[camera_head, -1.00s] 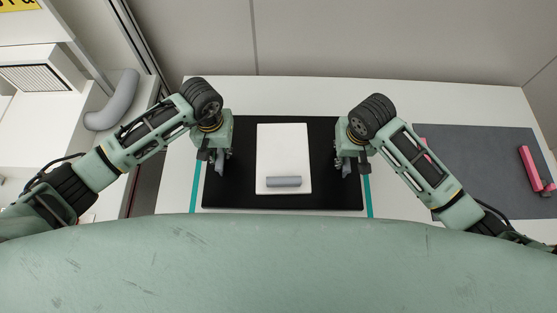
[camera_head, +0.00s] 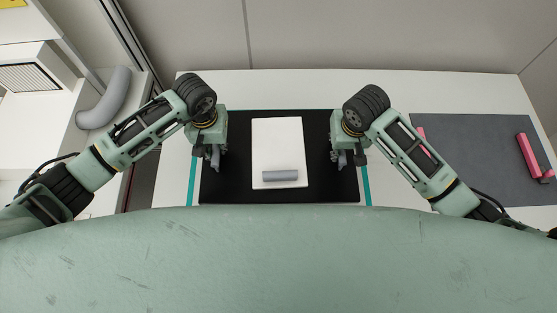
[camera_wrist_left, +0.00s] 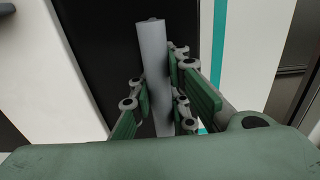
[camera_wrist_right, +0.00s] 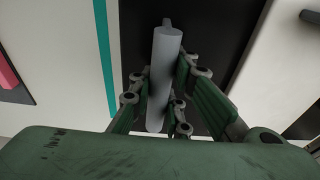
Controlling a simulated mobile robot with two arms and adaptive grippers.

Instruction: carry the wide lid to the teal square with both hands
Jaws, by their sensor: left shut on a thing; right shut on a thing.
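The wide lid (camera_head: 232,180) is a black rectangular board with an upright grey bar handle near each end. Teal strips (camera_head: 366,186) of the square's outline show on the pale table just beyond its left and right ends; the rest is mostly hidden under the lid. My left gripper (camera_head: 213,157) is shut on the left handle (camera_wrist_left: 153,55). My right gripper (camera_head: 348,157) is shut on the right handle (camera_wrist_right: 163,75). The lid looks level; I cannot tell whether it touches the table. A white board (camera_head: 277,145) with a grey cylinder (camera_head: 280,175) lies in the lid's middle.
A dark grey mat (camera_head: 475,160) with pink bars (camera_head: 528,155) lies at the right of the table. A white unit with a grey curved tube (camera_head: 105,98) stands at the left. A wall rises behind the table. Bare table (camera_head: 290,90) shows behind the lid.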

